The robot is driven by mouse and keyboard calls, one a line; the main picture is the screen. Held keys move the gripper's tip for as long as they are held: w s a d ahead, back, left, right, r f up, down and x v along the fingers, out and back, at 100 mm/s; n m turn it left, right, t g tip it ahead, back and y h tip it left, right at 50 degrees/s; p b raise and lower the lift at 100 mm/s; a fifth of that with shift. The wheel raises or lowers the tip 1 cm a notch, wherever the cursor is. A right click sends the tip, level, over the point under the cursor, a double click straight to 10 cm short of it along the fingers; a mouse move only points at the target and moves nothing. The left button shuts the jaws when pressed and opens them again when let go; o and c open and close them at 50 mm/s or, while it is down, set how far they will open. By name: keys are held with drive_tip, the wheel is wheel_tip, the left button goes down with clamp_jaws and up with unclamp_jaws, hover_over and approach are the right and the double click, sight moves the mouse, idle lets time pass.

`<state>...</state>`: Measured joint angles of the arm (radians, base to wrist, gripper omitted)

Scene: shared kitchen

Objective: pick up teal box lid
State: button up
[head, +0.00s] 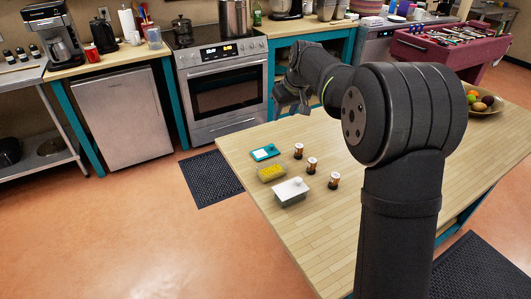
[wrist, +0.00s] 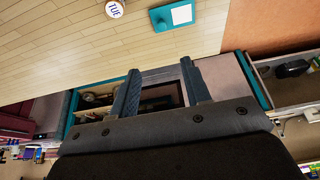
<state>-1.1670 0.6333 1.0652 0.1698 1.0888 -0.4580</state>
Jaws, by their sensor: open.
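The teal box lid (head: 265,152) lies flat on the wooden island top, near its left edge, with a white patch on it. In the wrist view the teal box lid (wrist: 157,20) shows at the top, partly cut off by the frame. My gripper (head: 292,106) is above the far side of the island, beyond the lid and apart from it. In the wrist view my gripper (wrist: 160,68) has its two fingers spread, with nothing between them.
On the island top (head: 245,150) stand a yellow-topped box (head: 271,172), a white-lidded box (head: 290,191) and three small jars, one of them (head: 298,150) right of the lid. A fruit bowl (head: 482,104) is at the far right. Most of the top is clear.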

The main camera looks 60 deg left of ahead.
hover_over(272, 145)
drive_tip(key=d, duration=0.2)
drive_tip(key=f, duration=1.1)
drive_tip(key=shift+w+a, duration=0.15)
drive_tip(key=shift+w, duration=0.15)
drive_tip(key=x, duration=0.4)
drive_tip(key=shift+s+f, duration=0.3)
drive_tip(key=shift+f, duration=0.4)
clamp_jaws()
